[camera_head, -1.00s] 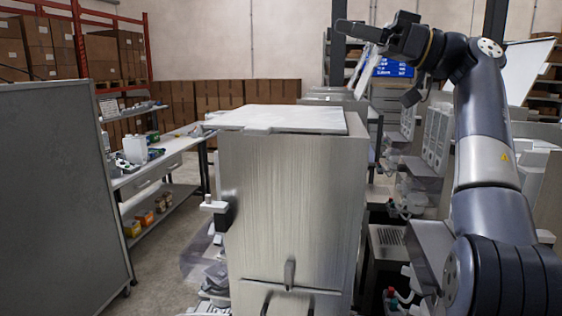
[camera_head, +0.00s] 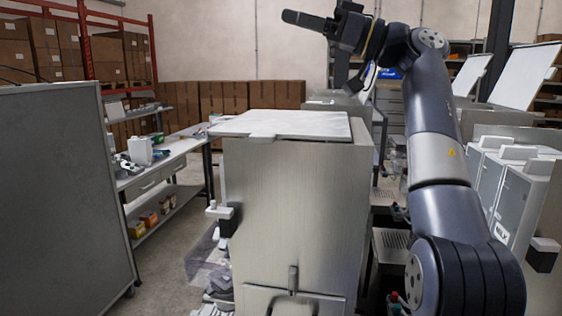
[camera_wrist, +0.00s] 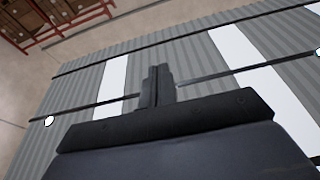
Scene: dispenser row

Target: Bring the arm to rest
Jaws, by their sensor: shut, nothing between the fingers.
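My arm stands raised at the right of the head view. My gripper (camera_head: 305,21) points left, high above the steel dispenser cabinet (camera_head: 293,210) and clear of it. In the wrist view my gripper (camera_wrist: 158,72) has its fingers together with nothing between them. Behind it that view shows the grey corrugated ceiling (camera_wrist: 200,65), tilted, with white light strips.
The cabinet's pale lid (camera_head: 283,124) is closed. A grey panel (camera_head: 60,190) stands close on the left. A side bench (camera_head: 165,160) holds small goods. More dispensers (camera_head: 505,185) stand at right behind my arm. Air around the gripper looks free.

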